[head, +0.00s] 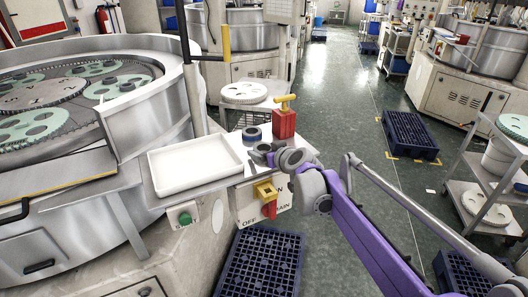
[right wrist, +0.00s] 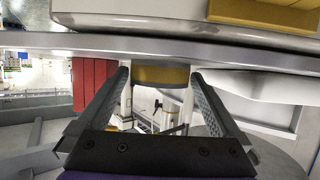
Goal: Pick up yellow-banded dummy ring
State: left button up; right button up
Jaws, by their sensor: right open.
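The yellow-banded dummy ring (right wrist: 160,76) shows in the right wrist view as a short yellow band between the two fingertips. My right gripper (right wrist: 158,84) is open, with one dark finger on each side of the band. I cannot tell whether either finger touches it. In the head view my right gripper (head: 262,152) is low over the grey ledge beside the white tray, and I cannot make out the yellow band there. A dark ring with a blue band (head: 252,135) sits just beyond the gripper. My left gripper is not in view.
The white tray (head: 195,164) lies empty left of the gripper. A red block with a yellow T-handle (head: 284,124) stands close on the right; its red side also shows in the right wrist view (right wrist: 88,82). A yellow-and-red switch (head: 266,195) is on the front below.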

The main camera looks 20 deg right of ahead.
grip_shut()
dwell(0.3)
